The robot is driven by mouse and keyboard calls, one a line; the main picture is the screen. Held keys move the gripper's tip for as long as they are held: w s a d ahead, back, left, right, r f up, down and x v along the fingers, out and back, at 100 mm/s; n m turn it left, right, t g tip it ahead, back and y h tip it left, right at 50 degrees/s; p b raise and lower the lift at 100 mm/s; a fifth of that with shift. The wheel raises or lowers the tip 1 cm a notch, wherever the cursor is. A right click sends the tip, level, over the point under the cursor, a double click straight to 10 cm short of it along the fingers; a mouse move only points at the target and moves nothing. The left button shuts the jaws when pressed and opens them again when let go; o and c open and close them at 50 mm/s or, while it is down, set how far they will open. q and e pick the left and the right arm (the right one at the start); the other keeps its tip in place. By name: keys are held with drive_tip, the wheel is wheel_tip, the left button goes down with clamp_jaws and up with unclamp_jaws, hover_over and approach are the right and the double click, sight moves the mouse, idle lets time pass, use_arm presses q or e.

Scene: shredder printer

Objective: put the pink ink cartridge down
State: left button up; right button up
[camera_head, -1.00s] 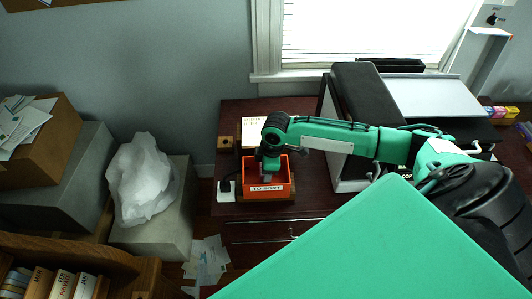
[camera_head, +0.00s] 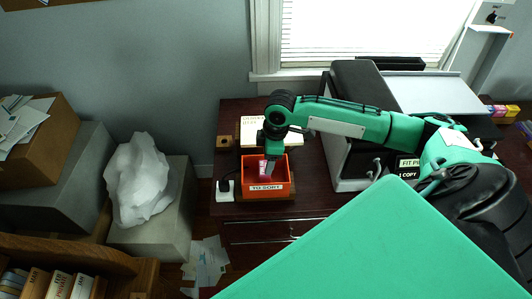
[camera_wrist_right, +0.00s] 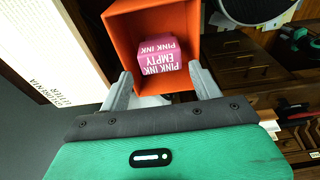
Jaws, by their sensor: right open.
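The pink ink cartridge (camera_wrist_right: 157,55), marked "PINK INK EMPTY", lies inside the orange "TO SORT" tray (camera_wrist_right: 120,22). In the head view the cartridge shows as a small pink patch (camera_head: 263,169) inside the tray (camera_head: 289,178), partly hidden by my right gripper (camera_head: 269,170). In the wrist view my right gripper (camera_wrist_right: 160,78) is open, its fingers apart on either side of the cartridge's near end with gaps to it. The tray stands on the dark desk. My left gripper is not in view.
A black adapter with a white socket block (camera_head: 225,190) sits left of the tray. A paper pad (camera_head: 255,130) lies behind it. The printer (camera_head: 357,110) stands to the right, with several coloured boxes (camera_head: 500,111) beyond.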

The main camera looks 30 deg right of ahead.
drive_tip(key=r, duration=0.5)
drive_tip(key=shift+s+d+r+b, duration=0.2)
drive_tip(key=shift+d+r+b, duration=0.1)
drive_tip(key=shift+d+b, duration=0.05)
